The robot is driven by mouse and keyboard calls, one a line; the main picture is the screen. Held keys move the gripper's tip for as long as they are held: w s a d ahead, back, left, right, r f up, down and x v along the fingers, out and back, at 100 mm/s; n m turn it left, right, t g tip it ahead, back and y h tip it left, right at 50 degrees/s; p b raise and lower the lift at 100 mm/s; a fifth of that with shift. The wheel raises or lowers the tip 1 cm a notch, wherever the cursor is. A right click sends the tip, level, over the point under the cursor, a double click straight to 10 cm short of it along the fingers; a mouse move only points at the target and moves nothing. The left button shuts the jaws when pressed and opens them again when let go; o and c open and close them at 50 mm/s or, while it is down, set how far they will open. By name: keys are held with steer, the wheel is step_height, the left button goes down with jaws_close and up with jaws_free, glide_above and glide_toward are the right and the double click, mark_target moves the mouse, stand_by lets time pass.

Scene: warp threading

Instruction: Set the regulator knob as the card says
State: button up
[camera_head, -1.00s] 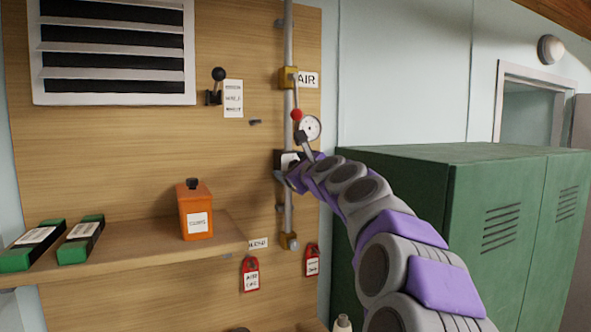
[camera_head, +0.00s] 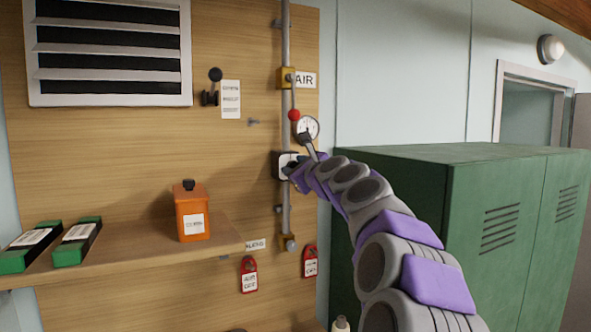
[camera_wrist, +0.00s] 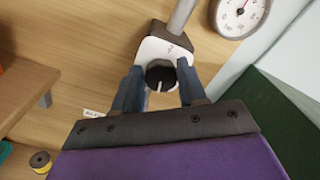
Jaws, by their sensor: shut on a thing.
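The black regulator knob (camera_wrist: 160,75) sits on a pale plate (camera_wrist: 165,50) at the pipe, with a light pointer mark toward the bottom of the wrist view. My gripper (camera_wrist: 161,82) has a finger on each side of the knob and is shut on it. In the head view my gripper (camera_head: 293,172) covers most of the regulator. A round gauge (camera_head: 307,128) is just above; it also shows in the wrist view (camera_wrist: 240,14) with a red needle. A white card (camera_head: 231,99) hangs on the board to the left; its print is too small to read.
A vertical pipe (camera_head: 286,215) carries a yellow fitting beside an AIR label (camera_head: 305,80) and a red-knobbed lever (camera_head: 294,115). A shelf (camera_head: 140,255) holds an orange container (camera_head: 192,217) and green boxes. Red tags hang below. Green lockers (camera_head: 460,220) stand right of my arm.

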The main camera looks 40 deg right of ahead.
steer(key=shift+w+d+f, duration=0.1)
steer(key=shift+d+f, duration=0.05)
steer(key=shift+f, duration=0.2)
steer(key=shift+c, duration=0.7)
steer(key=shift+r+p, duration=0.15)
steer(key=shift+p, duration=0.3)
